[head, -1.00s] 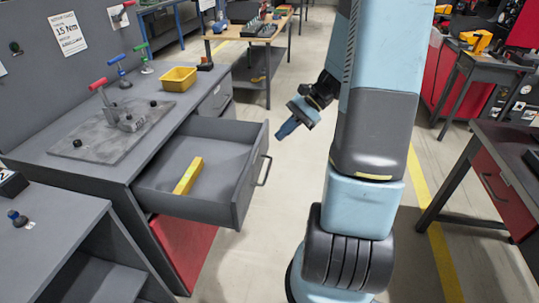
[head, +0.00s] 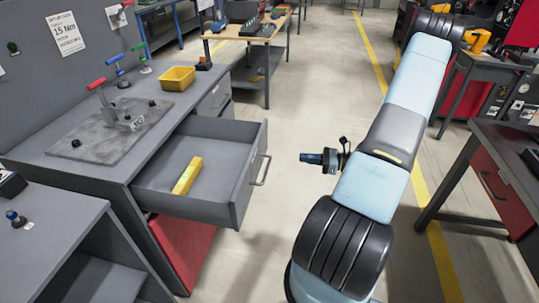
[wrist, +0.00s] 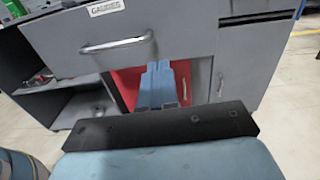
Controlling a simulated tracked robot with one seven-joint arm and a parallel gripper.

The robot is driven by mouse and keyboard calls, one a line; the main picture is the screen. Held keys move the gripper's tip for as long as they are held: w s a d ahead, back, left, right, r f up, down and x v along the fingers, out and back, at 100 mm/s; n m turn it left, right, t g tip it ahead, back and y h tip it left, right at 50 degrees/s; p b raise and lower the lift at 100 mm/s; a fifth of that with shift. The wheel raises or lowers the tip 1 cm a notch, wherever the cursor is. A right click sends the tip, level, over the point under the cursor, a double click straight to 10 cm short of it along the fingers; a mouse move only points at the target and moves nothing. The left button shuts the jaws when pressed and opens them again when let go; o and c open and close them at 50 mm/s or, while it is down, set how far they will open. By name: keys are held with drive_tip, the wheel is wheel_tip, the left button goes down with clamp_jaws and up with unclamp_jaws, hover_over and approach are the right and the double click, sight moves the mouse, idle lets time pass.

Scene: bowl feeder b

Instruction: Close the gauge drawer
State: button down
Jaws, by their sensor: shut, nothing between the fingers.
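The gauge drawer (head: 244,187) is pulled out from the grey workbench in the head view, with a yellow block (head: 187,176) lying inside it. In the wrist view the drawer front (wrist: 70,42) carries a label reading GAUGES and a bar handle (wrist: 116,44). My gripper (head: 303,157) is to the right of the drawer front, apart from it, pointing left towards it. In the wrist view its fingers (wrist: 158,68) are together and empty, below and to the right of the handle in the picture.
A clamping fixture (head: 125,118) and a yellow bin (head: 178,78) stand on the bench top (head: 60,165). A lower grey unit with an open shelf (head: 95,270) is at the front left. A table with a red drawer (head: 500,190) stands at the right. Open floor lies between.

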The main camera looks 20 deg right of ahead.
drive_tip(key=x, duration=1.4)
drive_tip(key=shift+w+d+f, duration=0.1)
drive_tip(key=shift+d, duration=0.05)
